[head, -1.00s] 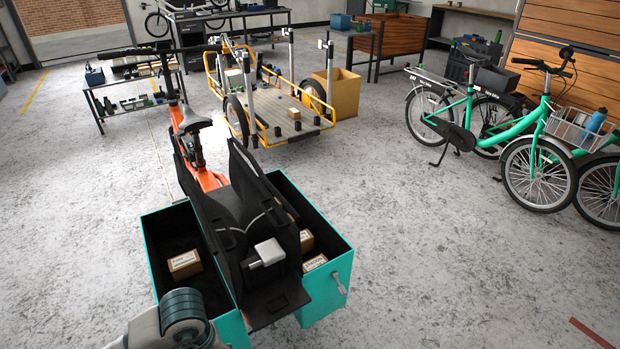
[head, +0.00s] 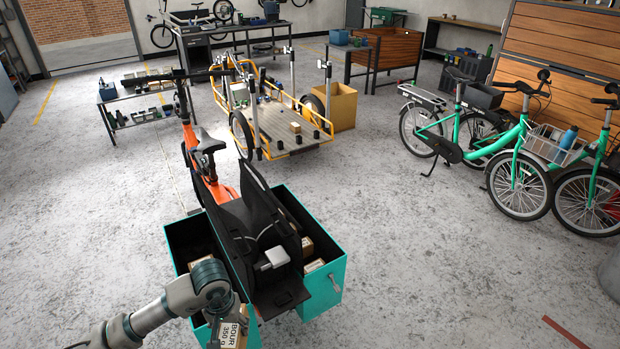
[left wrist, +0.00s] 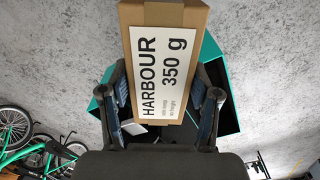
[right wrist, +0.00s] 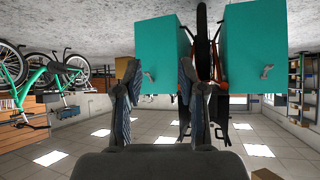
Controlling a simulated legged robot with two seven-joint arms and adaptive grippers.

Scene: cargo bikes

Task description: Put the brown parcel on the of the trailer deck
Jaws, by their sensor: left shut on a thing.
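The brown parcel (head: 236,326), with a white label reading HARBOUR 350 g, is held by my left gripper beside the near left bin in the head view. In the left wrist view the parcel (left wrist: 190,14) stands between the two fingers of my left gripper (left wrist: 164,94), which is shut on it. The trailer deck (head: 285,143) is a grey wooden platform with yellow rails, farther back beyond the orange bike and well away from the parcel. A small brown box (head: 295,128) sits on it. My right gripper (right wrist: 160,78) is open and empty, facing the bins.
The orange cargo bike (head: 200,165) carries a teal left bin (head: 183,232) and right bin (head: 330,283), with brown boxes inside. A yellow box (head: 343,106) stands right of the trailer. Green bikes (head: 470,140) stand at right. Floor between is clear.

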